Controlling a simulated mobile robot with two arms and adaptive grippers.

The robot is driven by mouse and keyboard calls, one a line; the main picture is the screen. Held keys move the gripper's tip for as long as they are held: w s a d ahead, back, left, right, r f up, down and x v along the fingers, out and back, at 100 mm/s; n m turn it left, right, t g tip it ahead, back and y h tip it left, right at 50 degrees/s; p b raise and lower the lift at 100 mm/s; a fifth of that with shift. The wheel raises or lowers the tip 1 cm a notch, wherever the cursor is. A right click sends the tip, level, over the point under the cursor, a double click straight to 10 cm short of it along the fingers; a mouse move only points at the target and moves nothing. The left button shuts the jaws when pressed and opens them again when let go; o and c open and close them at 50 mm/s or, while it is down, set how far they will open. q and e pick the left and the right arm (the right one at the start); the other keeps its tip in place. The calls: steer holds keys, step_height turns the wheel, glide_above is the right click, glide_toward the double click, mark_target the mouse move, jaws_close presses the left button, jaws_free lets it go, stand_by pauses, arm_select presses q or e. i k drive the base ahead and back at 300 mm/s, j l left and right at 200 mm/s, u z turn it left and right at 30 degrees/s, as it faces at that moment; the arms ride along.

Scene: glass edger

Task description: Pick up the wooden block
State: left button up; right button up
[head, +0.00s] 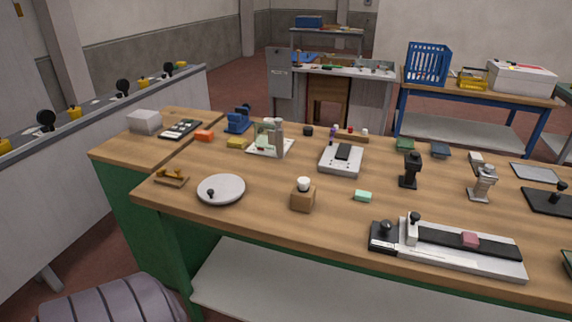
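A small wooden block (303,201) stands on the wooden workbench (255,218) near its front edge, left of the picture's middle. A white rounded piece (304,184) sits on top of it. Neither of my grippers is in view, and nothing touches the block from outside.
A round grey plate (222,189) lies left of the block, and a small green piece (363,196) lies right of it. A long grey-and-black device (450,260) lies at the front right. A white device (341,162) is behind. Bare bench surrounds the block.

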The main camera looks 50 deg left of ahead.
mark_target(300, 200)
steer(key=u, duration=1.35)
